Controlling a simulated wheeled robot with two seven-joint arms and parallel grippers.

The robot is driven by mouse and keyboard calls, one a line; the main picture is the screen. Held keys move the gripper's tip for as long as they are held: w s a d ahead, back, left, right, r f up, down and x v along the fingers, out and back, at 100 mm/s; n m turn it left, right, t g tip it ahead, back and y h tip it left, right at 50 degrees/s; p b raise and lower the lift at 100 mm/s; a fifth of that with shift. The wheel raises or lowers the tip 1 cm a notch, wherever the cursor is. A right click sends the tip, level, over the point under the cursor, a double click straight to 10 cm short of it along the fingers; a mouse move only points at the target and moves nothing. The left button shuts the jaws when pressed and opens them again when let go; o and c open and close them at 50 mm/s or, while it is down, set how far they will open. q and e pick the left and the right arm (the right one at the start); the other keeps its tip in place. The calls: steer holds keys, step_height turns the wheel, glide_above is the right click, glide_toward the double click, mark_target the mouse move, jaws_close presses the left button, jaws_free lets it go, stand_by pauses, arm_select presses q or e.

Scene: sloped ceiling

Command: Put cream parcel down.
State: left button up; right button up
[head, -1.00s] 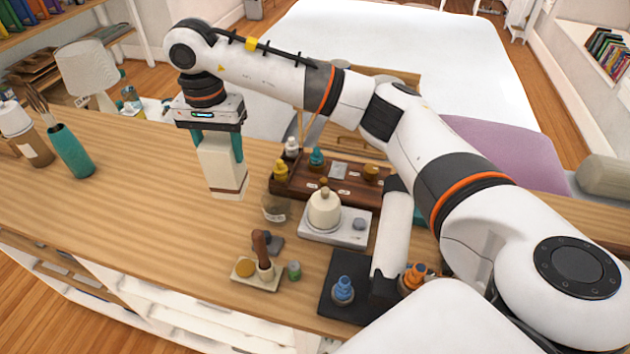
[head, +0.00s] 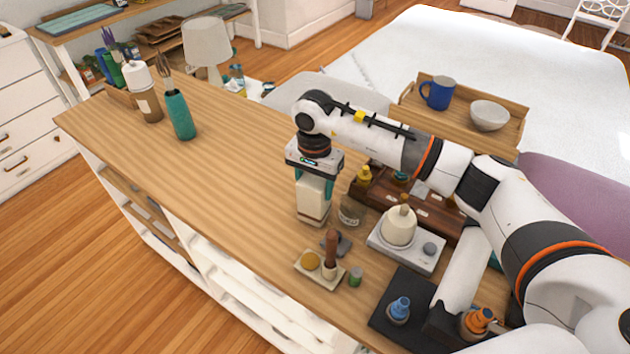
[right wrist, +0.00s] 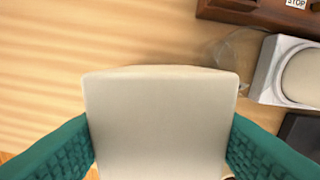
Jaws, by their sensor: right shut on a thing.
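The cream parcel (head: 313,199) is a pale upright block with a brown band near its bottom. My right gripper (head: 314,182) is shut on it from above, with teal fingers on both sides. In the right wrist view, the parcel (right wrist: 160,120) fills the middle between the teal fingers. The parcel is over the wooden counter (head: 225,165), left of a small clear bottle (head: 351,212). I cannot tell whether its bottom touches the counter. My left gripper is not in view.
A stamp on a small tray (head: 322,268) stands in front of the parcel. A white device (head: 405,248) and a brown organizer (head: 425,207) are to the right. A teal holder (head: 181,117) stands at the far left. Bare counter lies left of the parcel.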

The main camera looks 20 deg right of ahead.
steer(key=shift+f, duration=0.35)
steer(key=o, duration=0.6)
steer(key=shift+f, duration=0.1)
steer(key=o, duration=0.5)
